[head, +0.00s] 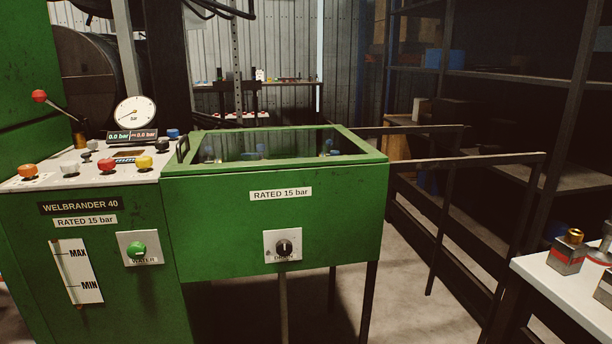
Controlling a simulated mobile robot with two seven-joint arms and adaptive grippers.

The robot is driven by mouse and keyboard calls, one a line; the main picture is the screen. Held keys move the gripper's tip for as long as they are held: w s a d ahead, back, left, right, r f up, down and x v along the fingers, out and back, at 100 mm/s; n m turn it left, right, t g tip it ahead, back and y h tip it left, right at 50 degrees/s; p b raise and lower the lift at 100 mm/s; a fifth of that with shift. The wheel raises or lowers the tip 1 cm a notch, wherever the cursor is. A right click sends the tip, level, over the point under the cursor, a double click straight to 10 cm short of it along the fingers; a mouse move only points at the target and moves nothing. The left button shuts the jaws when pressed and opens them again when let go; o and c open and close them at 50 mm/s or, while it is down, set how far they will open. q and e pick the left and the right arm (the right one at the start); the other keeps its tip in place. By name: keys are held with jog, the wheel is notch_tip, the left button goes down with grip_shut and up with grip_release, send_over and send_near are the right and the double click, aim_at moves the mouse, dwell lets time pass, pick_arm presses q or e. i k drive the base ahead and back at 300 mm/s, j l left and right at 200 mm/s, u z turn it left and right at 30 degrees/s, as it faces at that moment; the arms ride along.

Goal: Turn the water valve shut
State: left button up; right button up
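The water valve (137,249) is a round green knob on a pale square plate labelled WATER. It sits on the front of the green machine cabinet (150,300), right of a MAX/MIN level gauge (78,272). I cannot tell from the knob whether the valve is open or shut. Neither of my grippers is in view, and nothing touches the knob.
A green tank (220,225) with a black drain knob (284,248) adjoins the cabinet on the right. A red-tipped lever (40,97), several coloured knobs and a dial gauge (135,112) stand on top. A white table (560,285) is at right. Railings run behind the tank.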

aim_at(136, 251)
jog(key=u, duration=1.4)
